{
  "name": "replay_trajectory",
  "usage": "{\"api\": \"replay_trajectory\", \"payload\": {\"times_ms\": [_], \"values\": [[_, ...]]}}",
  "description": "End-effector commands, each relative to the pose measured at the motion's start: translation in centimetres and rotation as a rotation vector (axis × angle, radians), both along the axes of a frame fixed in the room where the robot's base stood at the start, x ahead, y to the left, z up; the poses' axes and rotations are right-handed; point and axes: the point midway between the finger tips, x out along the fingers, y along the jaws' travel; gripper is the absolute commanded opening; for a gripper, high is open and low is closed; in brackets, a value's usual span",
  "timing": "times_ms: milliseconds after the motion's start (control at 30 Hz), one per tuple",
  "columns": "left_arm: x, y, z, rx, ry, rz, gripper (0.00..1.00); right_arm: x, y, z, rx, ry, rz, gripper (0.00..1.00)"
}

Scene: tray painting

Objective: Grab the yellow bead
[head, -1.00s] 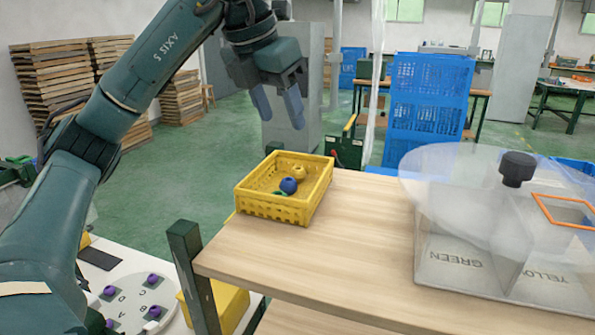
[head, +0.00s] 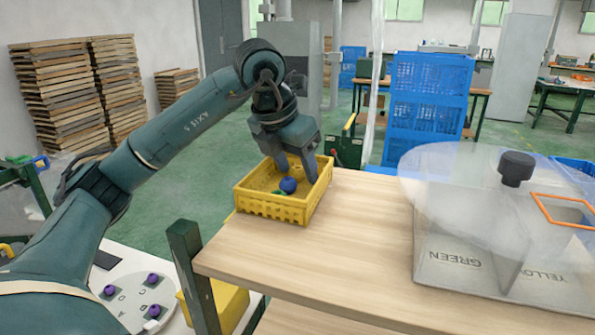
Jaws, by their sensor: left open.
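A yellow crate (head: 272,207) stands at the left end of the wooden table. A blue bead (head: 288,185) lies in it, with a small green piece (head: 278,192) beside it. My left gripper (head: 298,173) points down over the crate's back part, its fingers apart, just behind the blue bead. The yellow bead is hidden now behind the gripper and its fingers; I cannot tell whether it lies between them. My right gripper is not in view.
The wooden table (head: 340,245) is clear between the crate and a grey divided box (head: 455,260) marked GREEN and YELLOW. A clear lid with a black knob (head: 516,168) covers part of that box. A green post (head: 190,265) stands at the table's left corner.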

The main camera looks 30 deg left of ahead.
Motion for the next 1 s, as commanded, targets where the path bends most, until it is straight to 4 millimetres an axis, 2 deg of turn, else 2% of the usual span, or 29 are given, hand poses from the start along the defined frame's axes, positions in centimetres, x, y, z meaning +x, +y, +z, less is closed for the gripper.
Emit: {"api": "replay_trajectory", "payload": {"times_ms": [167,700,1000], "values": [[0.00,0.01,-0.01,0.000,0.000,0.000,0.51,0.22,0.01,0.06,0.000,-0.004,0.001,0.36],[-0.02,0.01,0.03,0.000,0.000,0.001,0.07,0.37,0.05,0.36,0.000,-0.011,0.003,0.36],[0.02,0.00,0.67,-0.001,-0.002,0.001,0.06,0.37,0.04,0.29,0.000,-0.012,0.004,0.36]]}}
